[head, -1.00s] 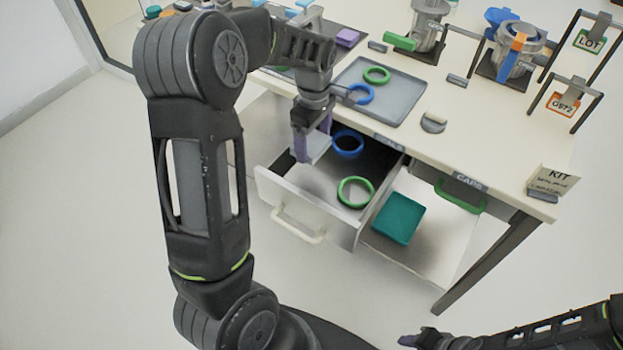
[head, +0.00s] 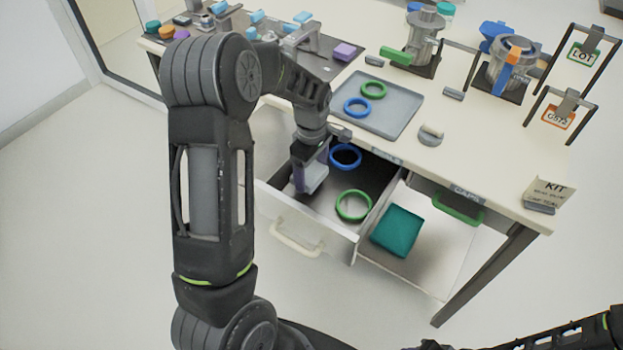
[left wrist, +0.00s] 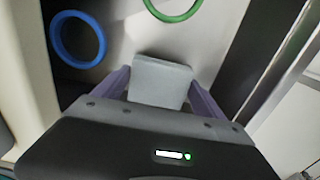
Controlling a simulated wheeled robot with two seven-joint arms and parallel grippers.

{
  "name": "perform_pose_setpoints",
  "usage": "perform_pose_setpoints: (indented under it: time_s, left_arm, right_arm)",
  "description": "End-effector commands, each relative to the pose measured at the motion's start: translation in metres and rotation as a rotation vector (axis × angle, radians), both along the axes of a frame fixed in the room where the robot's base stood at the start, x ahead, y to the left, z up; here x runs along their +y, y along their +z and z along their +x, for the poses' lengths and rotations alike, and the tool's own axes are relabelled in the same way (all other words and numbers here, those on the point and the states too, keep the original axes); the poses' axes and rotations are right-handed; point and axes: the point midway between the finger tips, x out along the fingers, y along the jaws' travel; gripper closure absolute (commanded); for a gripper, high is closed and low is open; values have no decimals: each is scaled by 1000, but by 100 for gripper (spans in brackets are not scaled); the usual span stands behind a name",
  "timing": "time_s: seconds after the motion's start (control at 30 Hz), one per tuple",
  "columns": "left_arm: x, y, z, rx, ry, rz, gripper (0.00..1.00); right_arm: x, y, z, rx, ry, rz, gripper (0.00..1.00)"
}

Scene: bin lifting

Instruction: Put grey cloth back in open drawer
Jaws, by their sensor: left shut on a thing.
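The grey cloth (left wrist: 160,82) is a small folded grey block between the purple fingers of my left gripper (left wrist: 158,88) in the left wrist view. In the head view the left gripper (head: 309,180) points down into the left part of the open drawer (head: 300,218), shut on the cloth (head: 316,176). Whether the cloth touches the drawer floor cannot be told. A blue ring (head: 345,157) and a green ring (head: 353,205) lie in the drawer, to the right of the gripper. Of my right arm, only a part shows at the bottom right; its fingers are out of view.
A second open compartment with a teal cloth (head: 397,231) is right of the drawer. On the table (head: 480,150) stand a grey tray (head: 397,112) with two rings, metal canisters (head: 508,68), label stands and a KIT card (head: 548,195).

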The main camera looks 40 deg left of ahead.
Motion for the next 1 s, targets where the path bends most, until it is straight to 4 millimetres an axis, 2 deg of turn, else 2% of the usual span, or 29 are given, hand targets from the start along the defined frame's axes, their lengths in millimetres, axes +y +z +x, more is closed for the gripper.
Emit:
perform_pose_setpoints:
  time_s: [0.3, 0.73, 0.77, 0.97, 1.0]
  left_arm:
    - [0, -34, -1, 3, 1, 0, 57]
    - [0, -42, 0, 0, 0, 0, 57]
    - [0, -40, 0, 0, 0, 0, 17]
    - [0, -40, 0, 0, 0, 0, 0]
    - [0, -40, 0, 0, 0, 0, 0]
  right_arm:
    - [0, 4, 0, 0, 0, 0, 64]
    - [0, -1, 0, 0, 0, 0, 64]
    - [0, 1, 0, 0, 0, 0, 64]
    - [0, 1, 0, 0, 0, 0, 64]
    - [0, 1, 0, 0, 0, 0, 64]
